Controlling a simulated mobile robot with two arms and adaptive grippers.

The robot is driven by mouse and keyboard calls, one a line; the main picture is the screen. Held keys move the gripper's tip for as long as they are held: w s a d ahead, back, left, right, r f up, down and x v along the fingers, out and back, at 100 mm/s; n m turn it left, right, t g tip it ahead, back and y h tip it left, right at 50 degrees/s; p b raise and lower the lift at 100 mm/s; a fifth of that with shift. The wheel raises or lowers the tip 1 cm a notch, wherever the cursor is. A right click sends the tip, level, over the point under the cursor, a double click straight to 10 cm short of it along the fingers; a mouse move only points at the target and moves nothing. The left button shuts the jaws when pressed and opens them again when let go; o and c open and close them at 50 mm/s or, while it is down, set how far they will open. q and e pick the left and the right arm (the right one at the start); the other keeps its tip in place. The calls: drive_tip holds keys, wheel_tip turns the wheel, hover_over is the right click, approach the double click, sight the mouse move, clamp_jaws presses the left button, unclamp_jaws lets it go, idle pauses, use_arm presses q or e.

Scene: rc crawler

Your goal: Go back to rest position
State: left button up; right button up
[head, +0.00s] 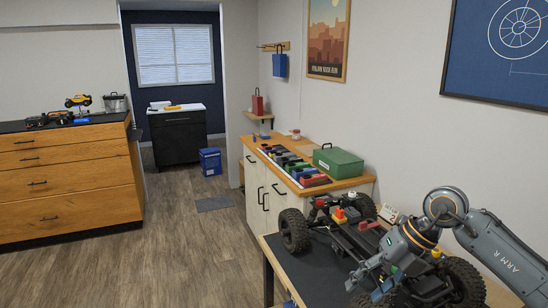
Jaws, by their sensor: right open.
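My right arm, marked ARM R, comes in from the right and bends down over the RC crawler (350,240). My right gripper (366,283) is open, low over the near part of the crawler chassis. I cannot tell whether it touches the chassis. The crawler has big black tires and a dark frame with red, orange and yellow parts on it. It stands on a dark mat (315,268) on the workbench. The arm and gripper hide part of its right side. My left gripper is not in view.
A white cabinet (256,205) with a wooden top behind the bench holds a green box (338,163) and a row of colored items. A wooden drawer unit (65,185) stands at left. A blue bin (210,161) is on the floor. The wooden floor (185,250) between is clear.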

drive_tip(key=s+a+r+n+y, duration=0.1)
drive_tip(key=s+a+r+y, duration=0.15)
drive_tip(key=a+y, duration=0.85)
drive_tip(key=a+r+m+t+y, duration=0.3)
drive_tip(key=a+r+m+t, duration=0.3)
drive_tip(key=a+r+t, duration=0.15)
drive_tip(key=w+d+f+m+t+h, duration=0.2)
drive_tip(key=w+d+m+t+h, duration=0.2)
drive_tip(key=d+m+t+h, duration=1)
drive_tip(key=s+d+f+m+g+h, duration=0.2)
drive_tip(key=f+m+g+h, duration=0.1)
drive_tip(key=f+m, duration=0.4)
drive_tip(key=s+d+f+m+g+h, duration=0.25)
drive_tip(key=f+m+g, duration=0.2)
drive_tip(key=f, duration=0.45)
drive_tip(key=s+d+f+m+g, duration=0.1)
drive_tip(key=s+f+m+g, duration=0.1)
drive_tip(key=s+f+g, duration=0.75)
drive_tip(key=s+d+f+m+g, duration=0.15)
drive_tip(key=s+f, duration=0.55)
drive_tip(key=s, duration=0.8)
wheel_tip(320, 180, down, 26)
drive_tip(key=g, duration=0.2)
drive_tip(key=s+d+f, duration=0.2)
drive_tip(key=s+f, duration=1.4)
drive_tip(key=s, duration=0.1)
drive_tip(key=shift+f+n+g, duration=0.25)
drive_tip(key=shift+n+g, duration=0.15)
